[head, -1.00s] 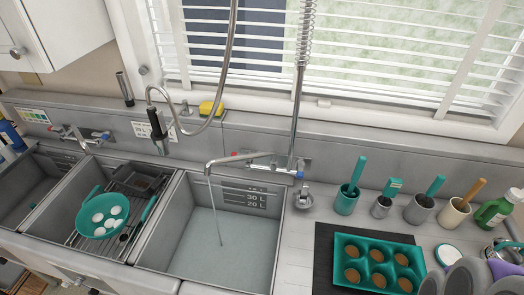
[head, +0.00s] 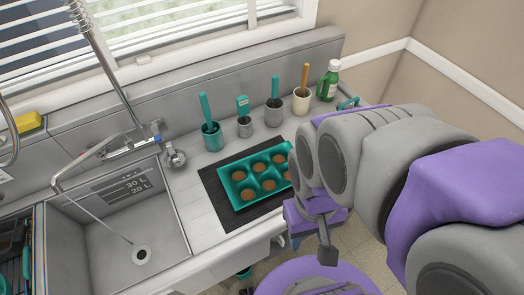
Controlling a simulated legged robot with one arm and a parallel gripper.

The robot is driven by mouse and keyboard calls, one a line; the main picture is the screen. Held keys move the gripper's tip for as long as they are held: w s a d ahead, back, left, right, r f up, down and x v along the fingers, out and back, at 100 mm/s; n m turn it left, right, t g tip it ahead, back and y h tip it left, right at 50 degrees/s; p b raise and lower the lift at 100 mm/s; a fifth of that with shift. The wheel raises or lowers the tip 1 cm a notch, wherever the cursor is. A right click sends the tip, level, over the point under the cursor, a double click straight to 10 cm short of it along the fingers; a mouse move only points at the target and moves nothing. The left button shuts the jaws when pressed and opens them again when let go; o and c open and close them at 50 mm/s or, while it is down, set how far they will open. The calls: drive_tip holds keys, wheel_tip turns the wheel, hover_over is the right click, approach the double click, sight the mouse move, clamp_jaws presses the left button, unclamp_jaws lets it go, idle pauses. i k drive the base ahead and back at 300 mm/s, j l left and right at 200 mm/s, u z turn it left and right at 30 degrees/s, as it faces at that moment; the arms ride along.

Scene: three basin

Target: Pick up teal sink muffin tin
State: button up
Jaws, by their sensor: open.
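The teal muffin tin (head: 237,204) lies flat on a dark mat (head: 214,194) on the counter right of the sink. Its several cups hold brown contents, and its right end is partly hidden by my arm. My gripper (head: 312,244) is open, just right of the tin and toward the front edge of the counter. It appears apart from the tin, and no object shows between its fingers.
A teal cup (head: 212,137), other utensil cups and a green bottle (head: 328,82) stand behind the tin. A yellow sponge (head: 28,123) sits on the back ledge.

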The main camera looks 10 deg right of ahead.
sight(247, 181)
drive_tip(key=u, duration=1)
drive_tip(key=k+l, duration=0.15)
drive_tip(key=l, duration=0.2)
drive_tip(key=k+l, duration=0.15)
drive_tip(key=l, duration=0.2)
drive_tip(key=k+l+u, duration=0.1)
drive_tip(key=l, duration=0.25)
drive_tip(key=k+l, duration=0.4)
drive_tip(key=l, duration=0.3)
drive_tip(key=u, duration=0.05)
